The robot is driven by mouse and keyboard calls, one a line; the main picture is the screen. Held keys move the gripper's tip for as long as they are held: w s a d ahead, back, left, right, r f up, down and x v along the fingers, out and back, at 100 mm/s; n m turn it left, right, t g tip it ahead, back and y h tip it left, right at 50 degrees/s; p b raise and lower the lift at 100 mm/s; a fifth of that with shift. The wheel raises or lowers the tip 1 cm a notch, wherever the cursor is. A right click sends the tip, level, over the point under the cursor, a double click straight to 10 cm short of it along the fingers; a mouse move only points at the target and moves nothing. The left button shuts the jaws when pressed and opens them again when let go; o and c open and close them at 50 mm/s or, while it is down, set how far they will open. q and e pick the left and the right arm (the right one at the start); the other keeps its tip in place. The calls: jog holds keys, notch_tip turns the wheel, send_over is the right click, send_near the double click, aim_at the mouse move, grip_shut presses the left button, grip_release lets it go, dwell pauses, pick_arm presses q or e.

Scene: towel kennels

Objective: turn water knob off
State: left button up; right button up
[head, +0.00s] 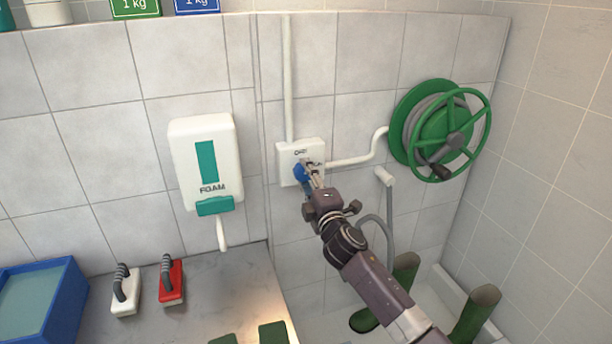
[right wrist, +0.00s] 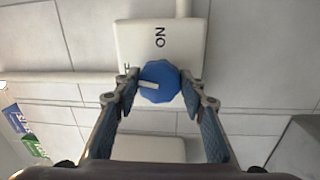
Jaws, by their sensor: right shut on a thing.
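The blue water knob (head: 299,173) sits on a white control box (head: 286,152) on the tiled wall. In the right wrist view the knob (right wrist: 164,94) is between my two fingertips, and the right gripper (right wrist: 160,88) is shut on it. The knob's white pointer mark points left in that view, near partly hidden lettering on the box (right wrist: 140,40); "ON" stands above the knob there. In the head view my right gripper (head: 312,179) reaches the box from the lower right and partly covers its lettering. My left gripper is not in view.
A green hose reel (head: 432,130) is right of the box, joined by a white pipe. A foam dispenser (head: 190,130) hangs to the left. Two brushes (head: 125,292) (head: 172,283) and a blue tub (head: 65,300) stand on the counter. Green boots (head: 475,315) are at lower right.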

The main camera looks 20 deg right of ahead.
jog(key=shift+n, duration=1.3)
jog(key=o, duration=1.1)
jog(key=shift+o, duration=0.2)
jog(key=shift+s, duration=0.1)
jog(key=s+f, duration=0.1)
jog(key=s, duration=1)
jog(key=shift+s+d, duration=0.25)
jog(key=shift+s, duration=0.15)
